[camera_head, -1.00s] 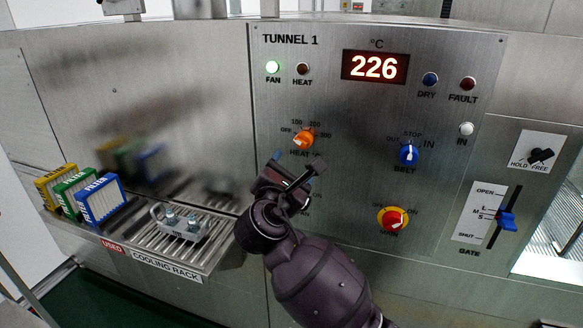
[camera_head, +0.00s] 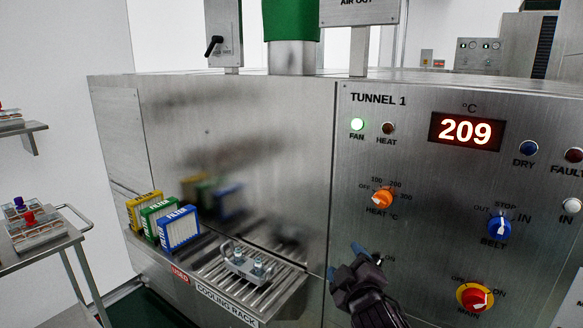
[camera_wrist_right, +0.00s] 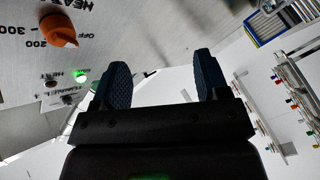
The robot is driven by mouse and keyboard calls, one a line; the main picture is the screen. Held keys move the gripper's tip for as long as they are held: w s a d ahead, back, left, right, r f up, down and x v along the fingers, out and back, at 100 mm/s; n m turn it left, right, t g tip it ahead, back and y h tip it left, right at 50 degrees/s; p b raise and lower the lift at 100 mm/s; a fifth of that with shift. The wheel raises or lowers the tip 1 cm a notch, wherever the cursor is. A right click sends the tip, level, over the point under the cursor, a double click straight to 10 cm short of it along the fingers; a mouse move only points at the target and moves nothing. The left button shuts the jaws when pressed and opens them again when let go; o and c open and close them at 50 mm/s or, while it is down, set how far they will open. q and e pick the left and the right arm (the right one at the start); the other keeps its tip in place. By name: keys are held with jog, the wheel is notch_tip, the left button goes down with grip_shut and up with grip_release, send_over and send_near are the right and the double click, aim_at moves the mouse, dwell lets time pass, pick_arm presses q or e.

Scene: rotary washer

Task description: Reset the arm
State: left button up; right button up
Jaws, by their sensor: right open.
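My right gripper (camera_head: 347,264) is low in the head view, in front of the Tunnel 1 panel (camera_head: 420,150). It is below and left of the orange heat knob (camera_head: 382,198) in the picture. In the right wrist view the two dark blue fingers of the gripper (camera_wrist_right: 161,65) stand apart with nothing between them. The orange knob (camera_wrist_right: 58,30) shows there at upper left, clear of the fingers. The right forearm leaves the head view at the bottom. A control behind the gripper is partly hidden. My left gripper is not in view.
The cooling rack (camera_head: 283,293) holds a small metal carrier (camera_head: 247,264) left of my gripper. Yellow, green and blue filters (camera_head: 179,230) stand beyond it. The panel has a blue belt knob (camera_head: 499,229) and a red main switch (camera_head: 474,297). A trolley (camera_head: 70,235) stands at far left.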

jog(key=s+d+f+m+g, duration=0.2)
jog(key=s+d+f, duration=0.3)
jog(key=s+f, duration=0.4)
jog(key=s+d+f+m+g+h, duration=0.1)
jog(key=s+d+f+m, duration=0.4)
jog(key=s+f, duration=0.5)
jog(key=s+d+f+m+g+h+b, duration=0.1)
jog(key=s+d+f+m+g, duration=0.1)
jog(key=s+d+f, duration=0.4)
jog(key=s+f+m, duration=0.1)
jog(key=s+f, duration=0.2)
jog(key=f, duration=0.1)
jog(key=shift+s+f+m+g, duration=0.2)
jog(key=shift+f+m+g, duration=0.1)
jog(key=shift+g, duration=0.1)
jog(key=shift+w+r, duration=0.1)
